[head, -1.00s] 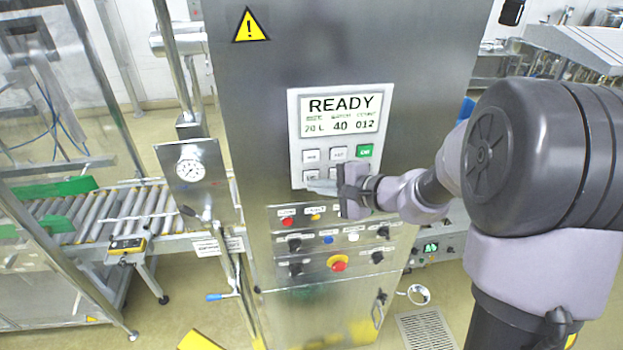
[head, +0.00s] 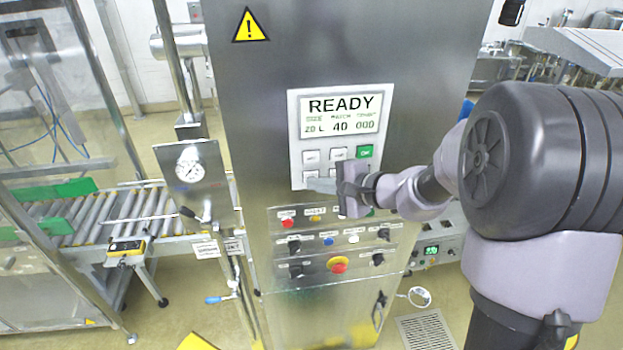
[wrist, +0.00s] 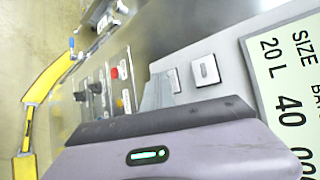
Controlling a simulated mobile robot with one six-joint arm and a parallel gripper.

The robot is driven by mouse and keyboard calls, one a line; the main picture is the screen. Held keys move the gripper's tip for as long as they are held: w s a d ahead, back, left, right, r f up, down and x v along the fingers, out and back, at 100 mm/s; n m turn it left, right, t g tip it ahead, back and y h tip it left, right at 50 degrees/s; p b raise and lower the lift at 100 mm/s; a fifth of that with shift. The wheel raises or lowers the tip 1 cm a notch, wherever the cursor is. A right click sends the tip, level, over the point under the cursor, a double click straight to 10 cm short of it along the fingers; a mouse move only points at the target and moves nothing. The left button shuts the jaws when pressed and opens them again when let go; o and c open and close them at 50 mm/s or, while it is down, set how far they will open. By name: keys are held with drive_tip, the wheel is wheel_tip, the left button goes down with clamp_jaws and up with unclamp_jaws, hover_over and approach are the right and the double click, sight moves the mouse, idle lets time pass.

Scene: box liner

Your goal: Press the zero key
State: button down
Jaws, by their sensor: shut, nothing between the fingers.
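The control panel (head: 297,120) is a light grey unit on a steel cabinet, with a display (head: 340,113) reading READY, 20 L, 40 and 000. Below it are grey keys (head: 311,156) and a green key (head: 364,151). The key labels are too small to read, so I cannot tell which is the zero key. My gripper (head: 318,185) is shut and empty at the panel's lower edge, hiding part of the lower key row. In the wrist view its fingertips (wrist: 157,92) are beside two grey keys (wrist: 205,69); whether they touch one is unclear.
Below the panel are coloured buttons and black knobs, with a red emergency stop (head: 339,264) on a yellow base. A roller conveyor (head: 120,215) and a gauge plate (head: 193,172) stand to the left. My arm fills the right side.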

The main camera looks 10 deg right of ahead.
idle(0.4)
drive_tip(key=shift+s+b, duration=0.65)
drive_tip(key=shift+s, duration=0.1)
drive_tip(key=shift+s+d+b, duration=0.1)
drive_tip(key=shift+s+b, duration=1.15)
drive_tip(key=shift+s, duration=1.25)
